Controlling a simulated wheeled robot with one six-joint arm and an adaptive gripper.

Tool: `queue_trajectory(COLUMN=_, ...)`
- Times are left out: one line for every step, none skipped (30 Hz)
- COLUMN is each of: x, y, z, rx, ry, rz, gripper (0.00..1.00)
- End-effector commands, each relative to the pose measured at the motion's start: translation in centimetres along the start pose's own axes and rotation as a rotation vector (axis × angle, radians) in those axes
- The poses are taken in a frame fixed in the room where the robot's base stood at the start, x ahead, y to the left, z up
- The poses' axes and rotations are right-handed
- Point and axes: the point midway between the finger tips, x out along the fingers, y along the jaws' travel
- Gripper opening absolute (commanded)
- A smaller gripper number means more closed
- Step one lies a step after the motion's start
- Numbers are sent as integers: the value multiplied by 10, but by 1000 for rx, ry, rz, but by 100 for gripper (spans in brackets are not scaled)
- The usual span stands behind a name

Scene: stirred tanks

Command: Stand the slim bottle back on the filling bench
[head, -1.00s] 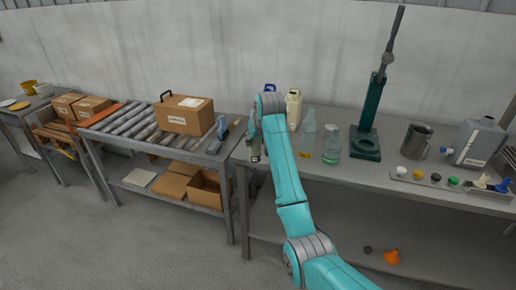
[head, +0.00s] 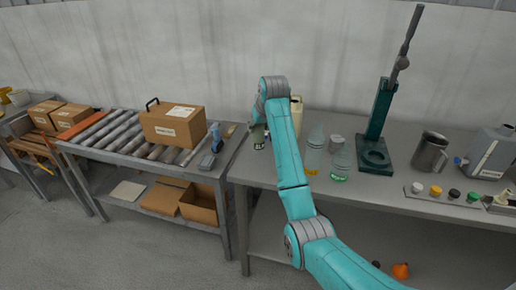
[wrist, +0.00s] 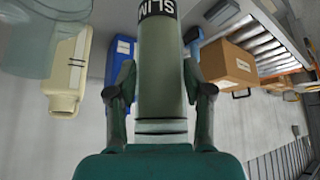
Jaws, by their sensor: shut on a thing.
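In the head view the bottle (head: 259,140) shows only partly, below the end of my arm, at the left end of the filling bench (head: 400,192). My arm hides part of it. I cannot tell whether its base touches the bench top.
A cream jug (wrist: 66,75) and a blue container (wrist: 120,50) are near the bottle. Two clear bottles (head: 314,155) (head: 341,163), a green press (head: 377,130) and a metal jug (head: 430,152) stand farther right. A roller table (head: 100,140) with a carton (head: 172,125) is left.

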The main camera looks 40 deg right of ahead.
Motion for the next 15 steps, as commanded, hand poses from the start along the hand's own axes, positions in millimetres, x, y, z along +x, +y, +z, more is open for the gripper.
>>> queue_trajectory(x=9, y=0, z=6, rx=0, ry=-2, rz=0, gripper=0)
queue_trajectory(x=14, y=0, z=9, rx=0, ry=-2, rz=0, gripper=0)
queue_trajectory(x=19, y=0, z=13, rx=0, ry=-2, rz=0, gripper=0)
queue_trajectory(x=22, y=0, z=15, rx=0, ry=-2, rz=0, gripper=0)
queue_trajectory(x=26, y=0, z=17, rx=0, ry=-1, rz=0, gripper=0)
queue_trajectory(x=29, y=0, z=18, rx=0, ry=0, rz=0, gripper=0)
queue_trajectory(x=30, y=0, z=20, rx=0, ry=0, rz=0, gripper=0)
queue_trajectory(x=32, y=0, z=21, rx=0, ry=0, rz=0, gripper=0)
queue_trajectory(x=34, y=0, z=22, rx=0, ry=0, rz=0, gripper=0)
queue_trajectory(x=36, y=0, z=24, rx=0, ry=0, rz=0, gripper=0)
queue_trajectory(x=39, y=0, z=25, rx=0, ry=0, rz=0, gripper=0)
queue_trajectory(x=44, y=0, z=28, rx=0, ry=0, rz=0, gripper=0)
queue_trajectory(x=48, y=0, z=31, rx=0, ry=-1, rz=0, gripper=0)
queue_trajectory(x=51, y=0, z=34, rx=0, ry=-2, rz=0, gripper=0)
queue_trajectory(x=56, y=0, z=36, rx=0, ry=0, rz=0, gripper=0)
